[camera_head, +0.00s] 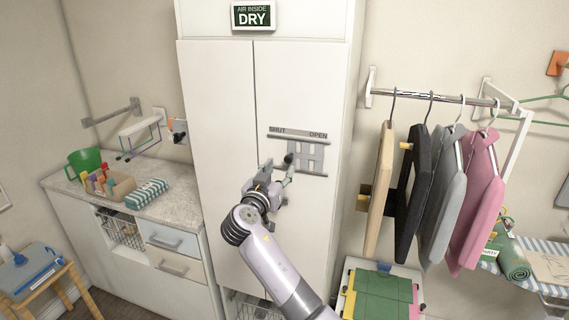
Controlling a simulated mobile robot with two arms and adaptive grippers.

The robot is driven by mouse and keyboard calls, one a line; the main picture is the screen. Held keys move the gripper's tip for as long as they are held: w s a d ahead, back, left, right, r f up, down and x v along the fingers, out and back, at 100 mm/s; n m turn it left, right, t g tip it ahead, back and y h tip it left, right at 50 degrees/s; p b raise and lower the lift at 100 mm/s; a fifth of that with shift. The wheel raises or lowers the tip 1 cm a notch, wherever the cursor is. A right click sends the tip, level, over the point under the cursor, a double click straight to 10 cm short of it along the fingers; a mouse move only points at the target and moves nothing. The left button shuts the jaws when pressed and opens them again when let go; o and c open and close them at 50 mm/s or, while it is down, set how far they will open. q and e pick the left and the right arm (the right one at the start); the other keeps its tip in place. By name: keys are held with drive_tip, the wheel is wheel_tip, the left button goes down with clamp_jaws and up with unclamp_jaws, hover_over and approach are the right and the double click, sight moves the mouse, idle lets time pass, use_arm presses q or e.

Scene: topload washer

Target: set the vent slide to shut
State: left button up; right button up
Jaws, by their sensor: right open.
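The vent slide (308,158) is a grey slotted plate on the right door of the tall white cabinet (222,120). A label strip above it reads SHUT at the left and OPEN at the right. A small dark knob (289,158) shows at the left part of the vent. My right gripper (280,172) is open, with its fingertips at or very near the knob; I cannot tell whether they touch it. The gripper hides the lower left part of the vent. My left gripper is not in view.
A sign reading AIR INSIDE DRY (254,16) is at the cabinet top. A counter (172,203) with a green mug (85,161) stands left. Garments (437,200) hang from a rail at the right. A green folded stack (382,295) sits below them.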

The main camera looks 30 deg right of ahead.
drive_tip(key=shift+v, duration=2.35)
drive_tip(key=a+f+n+g+y+b, duration=0.1)
drive_tip(key=a+f+n+y, duration=0.2)
drive_tip(key=f, duration=1.3)
drive_tip(key=a+f+n+y+b, duration=0.1)
drive_tip(key=f+n+y, duration=0.35)
drive_tip(key=f, duration=1.05)
drive_tip(key=s+a+f+n+g+y+b, duration=0.1)
drive_tip(key=s+a+f+n+g, duration=0.1)
drive_tip(key=s+f, duration=0.65)
drive_tip(key=s+a+f+n+g+y+b, duration=0.15)
drive_tip(key=s+f, duration=0.25)
drive_tip(key=f, duration=1)
drive_tip(key=s+a+f+n+g+y+b, duration=0.15)
drive_tip(key=s+f+g, duration=0.25)
drive_tip(key=s+f, duration=1.4)
drive_tip(key=s+f+g+y, duration=0.1)
drive_tip(key=s+f, duration=0.2)
drive_tip(key=s, duration=0.9)
drive_tip(key=s+f+g+y+b, duration=0.1)
drive_tip(key=s+f, duration=0.2)
drive_tip(key=s, duration=1)
drive_tip(key=shift+s+f, duration=0.3)
drive_tip(key=shift+c, duration=0.2)
